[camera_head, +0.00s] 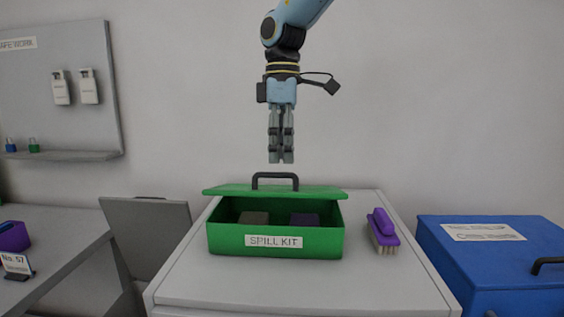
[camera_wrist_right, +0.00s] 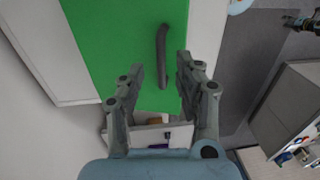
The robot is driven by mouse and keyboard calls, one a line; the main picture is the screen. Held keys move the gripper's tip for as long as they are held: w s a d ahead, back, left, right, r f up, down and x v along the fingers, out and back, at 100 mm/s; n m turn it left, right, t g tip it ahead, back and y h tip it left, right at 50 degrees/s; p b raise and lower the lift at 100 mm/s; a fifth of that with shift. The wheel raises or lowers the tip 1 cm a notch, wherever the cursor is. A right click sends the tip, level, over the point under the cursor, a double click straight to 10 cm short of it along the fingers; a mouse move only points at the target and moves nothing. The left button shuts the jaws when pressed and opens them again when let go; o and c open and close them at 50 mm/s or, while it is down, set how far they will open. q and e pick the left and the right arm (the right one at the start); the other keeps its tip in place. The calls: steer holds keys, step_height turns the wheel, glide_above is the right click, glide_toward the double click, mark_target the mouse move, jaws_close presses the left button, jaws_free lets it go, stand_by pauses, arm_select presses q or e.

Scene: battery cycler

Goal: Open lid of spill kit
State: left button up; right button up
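The green spill kit (camera_head: 276,242) stands on a light cabinet, with its white label facing me. Its green lid (camera_head: 230,190) is raised at the front, leaving a gap above the box. A dark arched handle (camera_head: 275,176) stands on the lid. My right gripper (camera_head: 281,160) points down just above the handle, apart from it, and holds nothing. In the right wrist view the gripper's fingers (camera_wrist_right: 160,66) are spread, with the handle (camera_wrist_right: 162,56) and green lid (camera_wrist_right: 105,45) beyond them.
A brownish block (camera_head: 254,217) and a purple block (camera_head: 304,219) sit inside the box. A purple brush (camera_head: 382,231) lies to its right on the cabinet top (camera_head: 300,285). A blue box (camera_head: 495,262) stands further right. A grey table (camera_head: 50,245) is at left.

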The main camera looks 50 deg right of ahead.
steer(key=shift+s+a+f, duration=0.15)
steer(key=shift+f, duration=1.4)
jaws_close()
steer(key=shift+r, duration=0.1)
